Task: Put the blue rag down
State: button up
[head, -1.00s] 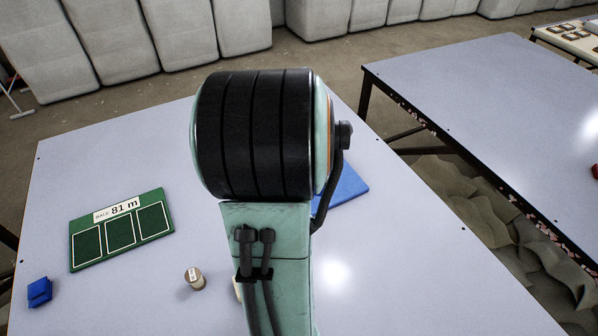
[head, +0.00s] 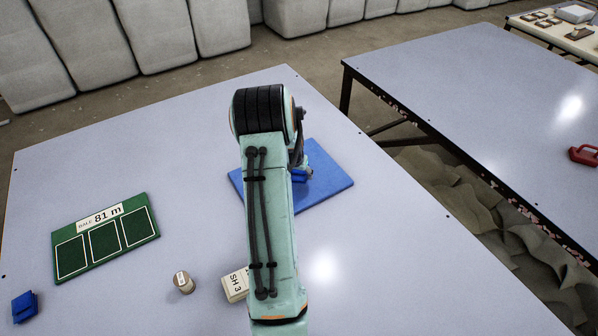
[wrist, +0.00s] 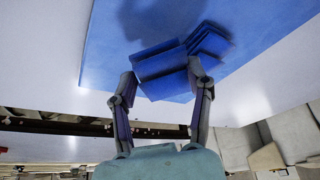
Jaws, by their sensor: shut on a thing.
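The blue rag (wrist: 165,72), a folded stack of layers, is between the two fingers of my gripper (wrist: 162,80) in the wrist view. My gripper is shut on it. The rag is over a flat blue mat (wrist: 105,45), and a dark shadow falls on the mat beyond it. I cannot tell whether the rag touches the mat. In the head view a small part of the rag (head: 300,175) shows beside my arm, over the blue mat (head: 328,182). My arm hides most of the gripper and part of the mat there.
On the grey table (head: 120,300) lie a green board marked "81 m" (head: 105,236), a small spool (head: 183,282), a pale block marked "SH 3" (head: 235,285) and another small folded blue cloth (head: 25,306). A second table (head: 450,90) stands at the right.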

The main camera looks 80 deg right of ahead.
jog(key=shift+f, duration=0.35)
jog(key=shift+f, duration=0.2)
jog(key=o, duration=0.7)
jog(key=shift+o, duration=0.2)
